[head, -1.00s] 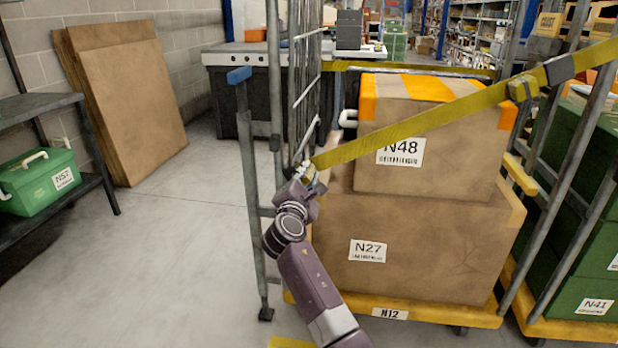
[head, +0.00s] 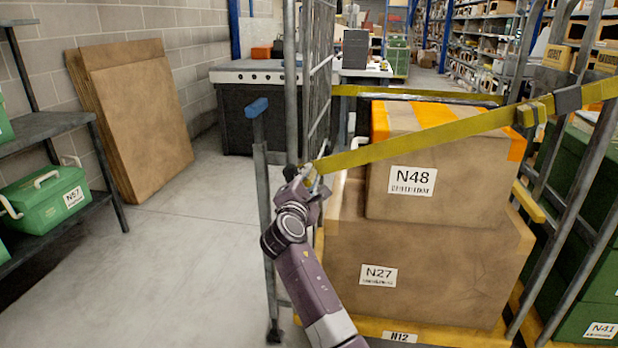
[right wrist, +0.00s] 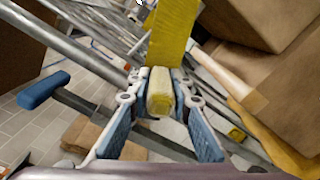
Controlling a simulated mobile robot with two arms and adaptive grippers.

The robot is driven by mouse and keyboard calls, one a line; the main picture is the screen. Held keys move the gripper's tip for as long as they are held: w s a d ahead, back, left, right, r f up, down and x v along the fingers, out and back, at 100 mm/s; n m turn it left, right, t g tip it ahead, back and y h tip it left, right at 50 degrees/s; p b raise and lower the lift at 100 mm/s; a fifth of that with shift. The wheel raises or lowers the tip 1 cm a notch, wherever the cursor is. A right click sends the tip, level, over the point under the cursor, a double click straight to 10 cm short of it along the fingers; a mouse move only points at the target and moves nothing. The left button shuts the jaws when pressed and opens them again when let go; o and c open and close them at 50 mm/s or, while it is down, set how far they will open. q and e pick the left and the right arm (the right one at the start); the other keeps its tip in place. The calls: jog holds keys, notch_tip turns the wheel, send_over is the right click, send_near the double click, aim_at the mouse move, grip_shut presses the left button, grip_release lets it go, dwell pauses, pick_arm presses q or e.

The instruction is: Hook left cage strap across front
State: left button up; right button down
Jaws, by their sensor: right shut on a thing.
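A yellow strap (head: 410,141) runs from the right post of the left cage across the front of the stacked cartons. It slopes down to my right gripper (head: 308,178), which is by the cage's left mesh side (head: 318,85). In the right wrist view my right gripper (right wrist: 158,103) is shut on the pale yellow strap end (right wrist: 160,90), with the strap's webbing (right wrist: 172,32) leading away beyond the fingers. Cage rails pass behind and beside the fingers. Whether the end touches a rail or hook cannot be told. My left gripper is not in view.
Carton N48 (head: 440,190) sits on carton N27 (head: 430,270) on the cage's yellow base (head: 360,326). A blue-tipped post (head: 257,108) stands just left of my right arm. Another cage with green crates (head: 600,270) is close on the right. Floor at left is clear.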

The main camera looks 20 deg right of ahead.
jog(key=shift+w+a+r, duration=0.1)
jog(key=shift+r, duration=0.5)
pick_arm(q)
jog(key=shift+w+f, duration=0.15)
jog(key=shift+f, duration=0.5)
pick_arm(e)
jog(key=shift+r, duration=0.35)
jog(key=c, duration=1.7)
grip_release()
jog(key=shift+w+a, duration=0.1)
jog(key=shift+a, duration=0.05)
jog(key=shift+c, duration=0.2)
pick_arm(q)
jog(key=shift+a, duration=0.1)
pick_arm(e)
jog(key=shift+f, duration=0.25)
jog(key=shift+s+a+f, duration=0.1)
jog(key=shift+s+a, duration=0.1)
jog(key=shift+s, duration=0.3)
jog(key=v, duration=1.1)
jog(key=shift+d, duration=0.1)
